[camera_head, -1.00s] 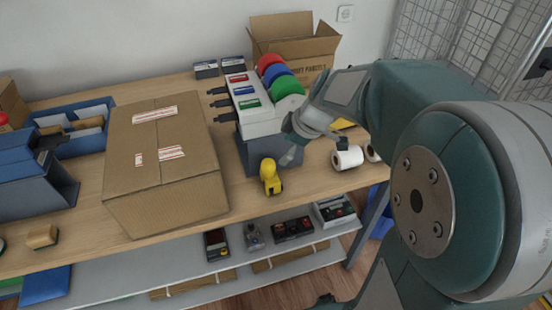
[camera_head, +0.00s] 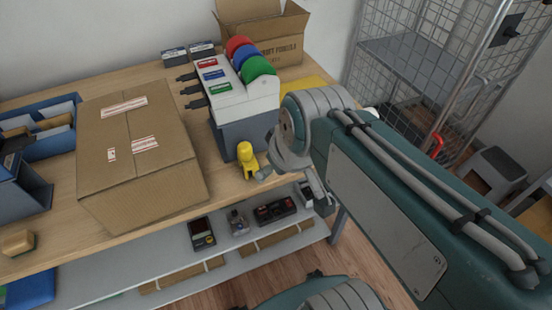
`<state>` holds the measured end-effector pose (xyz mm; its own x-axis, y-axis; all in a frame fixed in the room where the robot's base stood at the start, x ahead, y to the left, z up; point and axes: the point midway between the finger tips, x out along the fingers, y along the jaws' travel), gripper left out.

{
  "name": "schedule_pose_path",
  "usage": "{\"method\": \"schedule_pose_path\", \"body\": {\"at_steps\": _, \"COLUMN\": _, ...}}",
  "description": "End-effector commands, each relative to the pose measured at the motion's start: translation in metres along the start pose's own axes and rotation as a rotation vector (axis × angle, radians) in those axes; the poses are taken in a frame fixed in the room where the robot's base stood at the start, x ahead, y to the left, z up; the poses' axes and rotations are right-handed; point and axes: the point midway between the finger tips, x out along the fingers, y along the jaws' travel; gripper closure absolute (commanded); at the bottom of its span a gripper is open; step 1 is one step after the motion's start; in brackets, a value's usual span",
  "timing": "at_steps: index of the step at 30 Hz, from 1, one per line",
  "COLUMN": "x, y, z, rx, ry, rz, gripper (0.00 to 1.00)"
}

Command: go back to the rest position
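My arm reaches in from the right side of the picture, over the right part of the counter. My gripper (camera_head: 296,182) is at the end of the arm, in front of the tape dispenser unit and just right of the yellow hand tool. It is above the counter's front edge. Grey parts of it show below the wrist, but the wrist covers much of it, so I cannot tell whether the fingers are open or shut. No object shows in it.
The wooden counter (camera_head: 62,187) holds a large closed carton (camera_head: 150,165), a grey dispenser (camera_head: 240,105) with coloured rolls, a yellow hand tool (camera_head: 246,158) and an open carton (camera_head: 270,45). A lower shelf (camera_head: 110,280) holds devices. A wire cage (camera_head: 420,75) stands right.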

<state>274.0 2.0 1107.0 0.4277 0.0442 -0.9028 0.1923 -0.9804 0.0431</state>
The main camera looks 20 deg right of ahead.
Motion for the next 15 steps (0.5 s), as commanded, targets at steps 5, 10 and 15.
{"method": "schedule_pose_path", "body": {"at_steps": 5, "x": -0.008, "y": -0.004, "z": 0.020, "rx": 0.156, "ry": 0.040, "rz": 0.043, "gripper": 0.15}}
{"method": "schedule_pose_path", "body": {"at_steps": 10, "x": -0.008, "y": -0.004, "z": 0.023, "rx": 0.194, "ry": 0.045, "rz": 0.051, "gripper": 0.15}}
{"method": "schedule_pose_path", "body": {"at_steps": 15, "x": -0.008, "y": -0.004, "z": 0.023, "rx": 0.193, "ry": 0.045, "rz": 0.051, "gripper": 0.15}}
